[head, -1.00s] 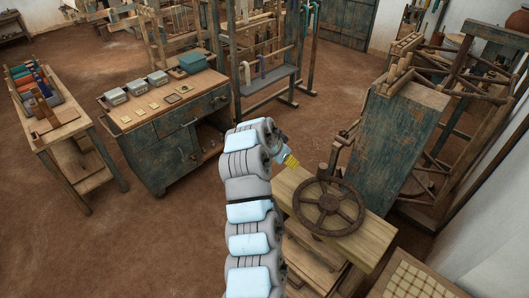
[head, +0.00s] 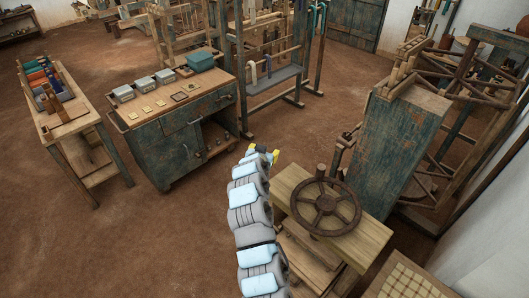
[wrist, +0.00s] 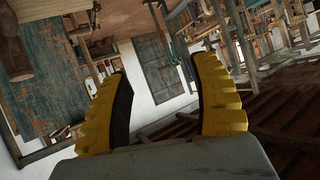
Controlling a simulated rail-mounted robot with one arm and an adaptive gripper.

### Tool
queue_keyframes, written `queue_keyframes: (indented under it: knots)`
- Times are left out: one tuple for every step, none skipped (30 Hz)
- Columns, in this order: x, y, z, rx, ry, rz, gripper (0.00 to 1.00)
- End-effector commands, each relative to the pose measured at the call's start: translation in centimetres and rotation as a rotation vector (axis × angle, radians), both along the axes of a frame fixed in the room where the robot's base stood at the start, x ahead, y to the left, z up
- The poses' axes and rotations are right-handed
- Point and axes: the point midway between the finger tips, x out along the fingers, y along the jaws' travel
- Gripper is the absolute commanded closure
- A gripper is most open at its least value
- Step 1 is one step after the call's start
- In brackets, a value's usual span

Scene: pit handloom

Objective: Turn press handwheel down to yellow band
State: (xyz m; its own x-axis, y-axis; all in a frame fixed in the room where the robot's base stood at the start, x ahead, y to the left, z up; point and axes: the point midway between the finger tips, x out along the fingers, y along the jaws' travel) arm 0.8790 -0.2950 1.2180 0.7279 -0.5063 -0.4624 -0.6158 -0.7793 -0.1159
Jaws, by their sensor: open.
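The press handwheel (head: 325,207) is a dark brown spoked wheel lying flat on top of the wooden press (head: 372,240), with a short upright knob on its far rim. It is right of my arm in the head view. I cannot make out a yellow band on the press. My gripper (head: 264,152) is beyond and left of the wheel, apart from it. In the wrist view its two yellow fingers (wrist: 166,100) with black pads stand wide apart with nothing between them. The handwheel cannot be made out for certain in the wrist view.
A blue-green cabinet (head: 181,140) with several tins and cards stands left of my gripper. A narrow table with spools (head: 72,118) is farther left. A blue-green wooden panel (head: 395,145) stands just behind the press. Brown floor is clear at lower left.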

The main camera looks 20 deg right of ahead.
Motion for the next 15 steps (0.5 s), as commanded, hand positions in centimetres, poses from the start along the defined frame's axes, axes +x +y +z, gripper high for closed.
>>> queue_keyframes:
  knots:
    - [0.2,0.5,-0.1,-0.013,-0.011,0.022,0.38]
    - [0.4,0.9,0.0,-0.02,-0.022,0.035,0.38]
    - [0.6,1.2,0.0,-0.029,-0.032,0.051,0.38]
    - [0.7,1.5,-0.1,-0.033,-0.038,0.06,0.38]
    - [0.7,1.7,-0.1,-0.038,-0.043,0.069,0.38]
    - [0.8,2.0,-0.2,-0.044,-0.05,0.079,0.38]
    - [0.9,2.2,-0.2,-0.048,-0.055,0.087,0.38]
    - [1.0,2.4,-0.2,-0.051,-0.059,0.093,0.38]
    - [1.0,2.6,-0.2,-0.055,-0.064,0.1,0.38]
    - [1.1,2.7,-0.2,-0.057,-0.066,0.103,0.38]
    - [1.1,2.8,-0.2,-0.058,-0.068,0.106,0.38]
    - [1.1,2.8,-0.2,-0.059,-0.071,0.109,0.38]
    - [1.1,2.9,-0.2,-0.061,-0.071,0.11,0.38]
    - [1.1,2.9,-0.2,-0.061,-0.072,0.11,0.38]
    - [1.2,2.9,-0.2,-0.061,-0.072,0.11,0.38]
